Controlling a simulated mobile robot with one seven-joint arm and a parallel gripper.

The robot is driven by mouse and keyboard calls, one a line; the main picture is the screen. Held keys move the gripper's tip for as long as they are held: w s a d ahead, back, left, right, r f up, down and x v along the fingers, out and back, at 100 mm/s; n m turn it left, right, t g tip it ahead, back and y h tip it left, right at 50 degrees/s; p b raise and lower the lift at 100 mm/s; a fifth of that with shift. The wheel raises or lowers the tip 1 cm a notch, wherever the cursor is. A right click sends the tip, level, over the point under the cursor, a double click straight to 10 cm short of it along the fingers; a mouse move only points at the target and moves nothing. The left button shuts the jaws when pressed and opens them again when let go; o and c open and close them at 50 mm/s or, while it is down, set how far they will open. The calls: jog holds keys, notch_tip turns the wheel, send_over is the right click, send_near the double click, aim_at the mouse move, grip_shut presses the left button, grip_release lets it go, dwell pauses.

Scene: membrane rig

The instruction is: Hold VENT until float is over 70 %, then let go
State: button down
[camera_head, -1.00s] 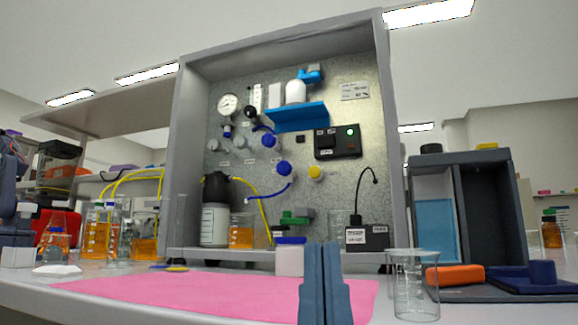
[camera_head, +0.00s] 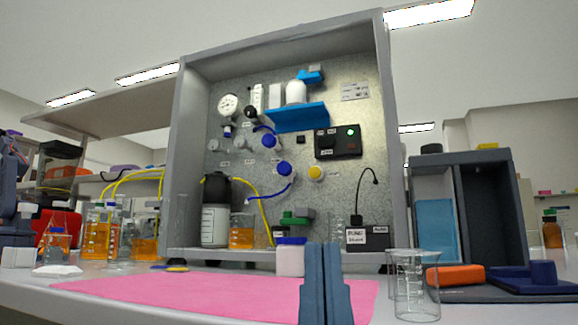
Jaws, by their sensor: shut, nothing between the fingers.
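My gripper (camera_head: 326,247) stands upright at the bottom centre, its two blue-grey fingers together and empty. It is in front of the rig panel (camera_head: 336,202) and touches no control. A slim upright tube (camera_head: 258,97) near the round gauge may hold the float; its level is too small to read. Blue knobs (camera_head: 284,168) and a yellow round control (camera_head: 315,173) sit on the panel. Their labels are unreadable, so I cannot tell which one is VENT. A black control box (camera_head: 338,143) shows a green light. A small printed card (camera_head: 354,91) is at upper right, its text blurred.
A white jar with a blue lid (camera_head: 290,258) stands behind my gripper. An empty glass beaker (camera_head: 415,285) is close on the right. A pink mat (camera_head: 200,296) covers the front bench. A black box (camera_head: 367,237) with a cable sits at the panel's lower right.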

dwell(0.3)
notch_tip(320, 180, up, 20)
jog(key=p, duration=2)
jog(key=shift+r, duration=0.15)
